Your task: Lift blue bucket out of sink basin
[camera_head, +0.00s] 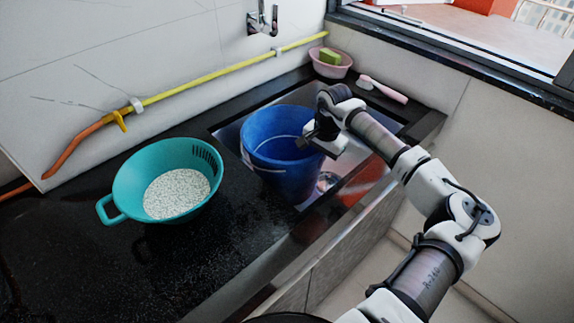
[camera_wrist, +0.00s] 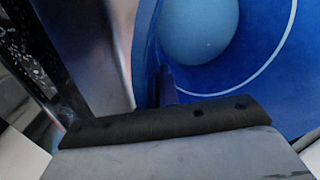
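The blue bucket (camera_head: 285,172) stands in the sink basin (camera_head: 228,136) with its opening facing up. In the wrist view its blue wall and inside (camera_wrist: 255,75) fill the right side. My gripper (camera_head: 304,138) is at the bucket's right rim in the head view, its tip over the opening. In the wrist view a dark bar of my gripper (camera_wrist: 165,124) crosses the bottom, and the bucket's wall runs down behind it. The finger gap is hidden, so I cannot tell whether the fingers are closed on the rim.
A teal colander (camera_head: 128,180) with pale grains stands on the black counter (camera_head: 215,265) left of the sink. A pink bowl (camera_head: 331,70) with a green sponge (camera_head: 330,56) and a pink-handled brush (camera_head: 385,90) lie behind. A yellow pipe (camera_head: 220,73) and faucet (camera_head: 262,20) are on the wall.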

